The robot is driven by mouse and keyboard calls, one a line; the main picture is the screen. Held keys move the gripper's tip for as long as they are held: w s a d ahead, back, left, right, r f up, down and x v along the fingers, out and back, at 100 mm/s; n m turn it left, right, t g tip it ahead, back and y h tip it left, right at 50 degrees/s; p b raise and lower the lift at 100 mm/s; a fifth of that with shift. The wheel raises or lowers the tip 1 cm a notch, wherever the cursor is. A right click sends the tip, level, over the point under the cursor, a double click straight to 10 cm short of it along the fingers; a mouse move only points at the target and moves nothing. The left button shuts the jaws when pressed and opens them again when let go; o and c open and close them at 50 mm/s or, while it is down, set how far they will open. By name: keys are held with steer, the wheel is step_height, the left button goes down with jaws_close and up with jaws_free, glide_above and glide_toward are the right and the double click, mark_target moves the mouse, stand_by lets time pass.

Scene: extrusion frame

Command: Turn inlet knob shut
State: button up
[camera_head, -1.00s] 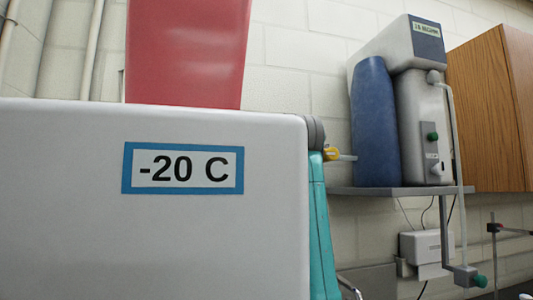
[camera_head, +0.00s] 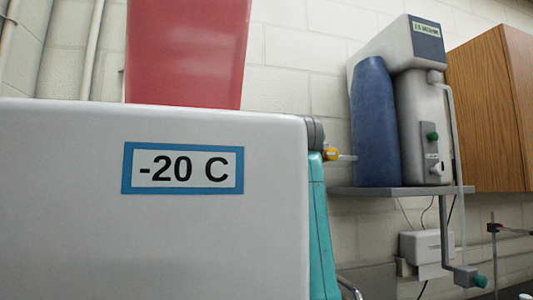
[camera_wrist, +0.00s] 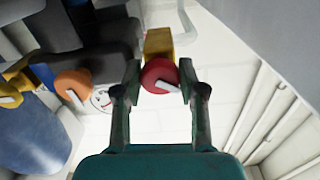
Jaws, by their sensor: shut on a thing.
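In the wrist view a red knob (camera_wrist: 159,74) with a white pointer bar sits in front of a yellow block (camera_wrist: 158,42). My gripper (camera_wrist: 159,82) is shut on the red knob, with one dark finger on each side of it. The pointer bar lies tilted across the knob's lower right. An orange knob (camera_wrist: 73,84) with a white pointer stands apart to the left, beside a round dial (camera_wrist: 102,98) that is partly hidden. I cannot read a label that tells which knob is the inlet. The head view does not show my gripper's fingers.
In the head view a white box marked -20 C (camera_head: 180,240) fills the lower left and blocks much of the view. A water unit (camera_head: 420,120) with a blue cylinder (camera_head: 374,125) stands on a grey shelf (camera_head: 440,190), beside a wooden cabinet (camera_head: 490,110).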

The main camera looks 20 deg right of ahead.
steer(key=shift+m, duration=2.3)
steer(key=o, duration=1.1)
steer(key=s, duration=1.2)
